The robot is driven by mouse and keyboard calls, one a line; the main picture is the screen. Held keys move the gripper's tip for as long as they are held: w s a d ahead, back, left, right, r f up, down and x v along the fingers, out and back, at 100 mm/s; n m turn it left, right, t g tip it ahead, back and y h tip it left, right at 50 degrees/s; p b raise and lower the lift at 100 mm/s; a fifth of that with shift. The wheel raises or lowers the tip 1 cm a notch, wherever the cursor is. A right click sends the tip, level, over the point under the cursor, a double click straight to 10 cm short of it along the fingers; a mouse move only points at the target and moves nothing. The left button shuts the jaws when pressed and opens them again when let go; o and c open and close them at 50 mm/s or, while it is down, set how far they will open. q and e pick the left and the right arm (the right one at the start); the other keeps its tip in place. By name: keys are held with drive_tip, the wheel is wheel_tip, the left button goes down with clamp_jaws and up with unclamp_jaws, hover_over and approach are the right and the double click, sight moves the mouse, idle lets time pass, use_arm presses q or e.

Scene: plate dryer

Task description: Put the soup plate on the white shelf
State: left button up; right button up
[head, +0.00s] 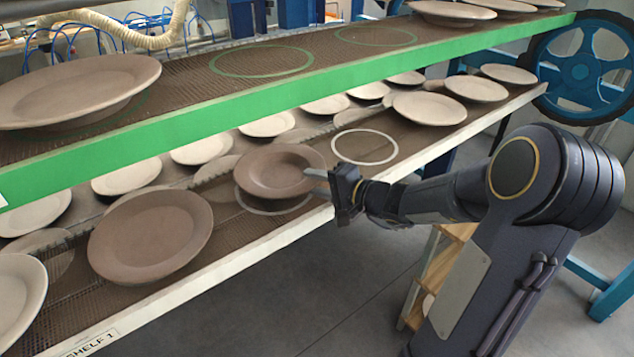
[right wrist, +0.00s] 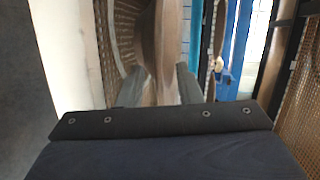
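The brown soup plate (head: 284,172) is over the white shelf (head: 240,268), above a pale ring mark (head: 270,210) whose front part shows below it. My right gripper (head: 318,182) reaches in from the right and is shut on the plate's right rim. In the right wrist view the plate (right wrist: 160,45) stands between the two fingers (right wrist: 161,88), filling the gap. The plate seems slightly raised over the shelf mesh; its underside is hidden in the head view. My left gripper is not in view.
A large brown plate (head: 150,235) stands left on the white shelf, and an empty white ring (head: 364,147) lies to the right. The green-edged shelf (head: 300,92) runs above, holding a big plate (head: 75,90) and empty green rings. A blue wheel (head: 585,65) stands at the right.

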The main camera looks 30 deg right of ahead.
drive_tip(key=b+v, duration=0.3)
drive_tip(key=v, duration=0.9)
drive_tip(key=s+a+f+n+g+y, duration=0.1)
drive_tip(key=s+a+n+g, duration=0.25)
drive_tip(key=a, duration=0.45)
drive_tip(key=s+a+f+n+g+y, duration=0.1)
drive_tip(key=s+a+n+g+y, duration=0.2)
drive_tip(key=a, duration=0.5)
drive_tip(key=s+a+f+n+g+h, duration=0.2)
drive_tip(key=s+f+n+h, duration=0.2)
drive_tip(key=s, duration=0.4)
drive_tip(key=shift+s+f+n+h, duration=0.25)
drive_tip(key=shift+f+n+h, duration=0.15)
drive_tip(key=shift+n+h, duration=0.45)
drive_tip(key=shift+g, duration=0.25)
